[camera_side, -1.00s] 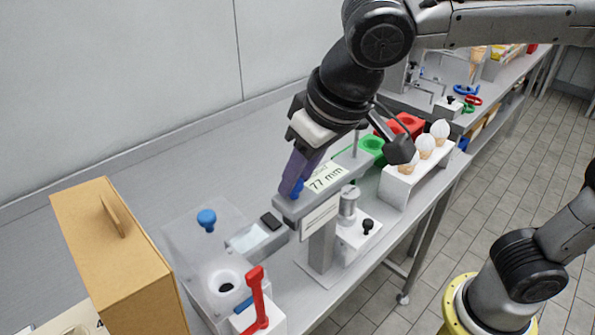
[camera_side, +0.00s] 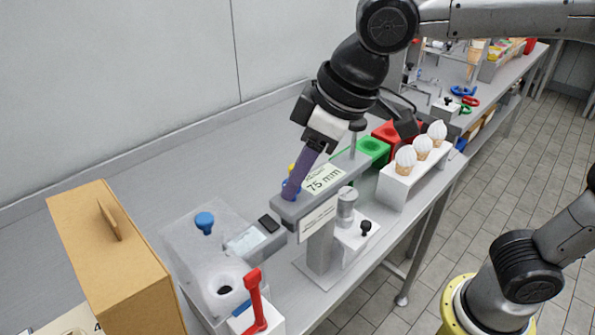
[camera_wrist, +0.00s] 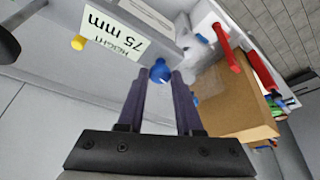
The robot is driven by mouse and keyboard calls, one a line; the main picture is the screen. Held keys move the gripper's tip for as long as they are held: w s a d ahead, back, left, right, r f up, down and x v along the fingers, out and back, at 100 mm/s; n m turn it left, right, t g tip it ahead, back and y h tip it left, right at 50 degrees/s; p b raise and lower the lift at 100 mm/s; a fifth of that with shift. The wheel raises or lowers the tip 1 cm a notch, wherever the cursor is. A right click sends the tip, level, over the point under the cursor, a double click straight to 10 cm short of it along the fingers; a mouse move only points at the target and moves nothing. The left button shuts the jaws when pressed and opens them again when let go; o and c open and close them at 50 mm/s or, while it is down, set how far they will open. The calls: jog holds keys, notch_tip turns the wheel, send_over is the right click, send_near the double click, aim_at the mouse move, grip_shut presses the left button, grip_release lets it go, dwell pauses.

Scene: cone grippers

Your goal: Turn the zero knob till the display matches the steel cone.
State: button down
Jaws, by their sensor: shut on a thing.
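The display (camera_side: 324,179) on the grey gauge head reads "75 mm"; the same plate shows in the wrist view (camera_wrist: 112,33) with "HEIGHT" above the number. My gripper (camera_side: 290,192) reaches down at the left end of the head. Its purple fingers (camera_wrist: 162,76) are shut on a small blue knob (camera_wrist: 160,70) at the head's side; the fingers mostly hide it in the side view. No legible label marks it as the zero knob. A steel piece, likely the steel cone (camera_side: 347,203), stands under the head beside the post.
A yellow knob (camera_wrist: 78,42) is near the blue one. A cardboard box (camera_side: 112,255), a clear case with a blue knob (camera_side: 204,222) and a red lever (camera_side: 254,295) stand left and front. Cones with white tops (camera_side: 422,150) stand in a white rack at right.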

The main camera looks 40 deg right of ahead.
jog(key=c, duration=0.6)
grip_release()
jog(key=shift+r, duration=0.1)
jog(key=v, duration=1.3)
jog(key=shift+s+d+r, duration=0.15)
jog(key=shift+r, duration=0.15)
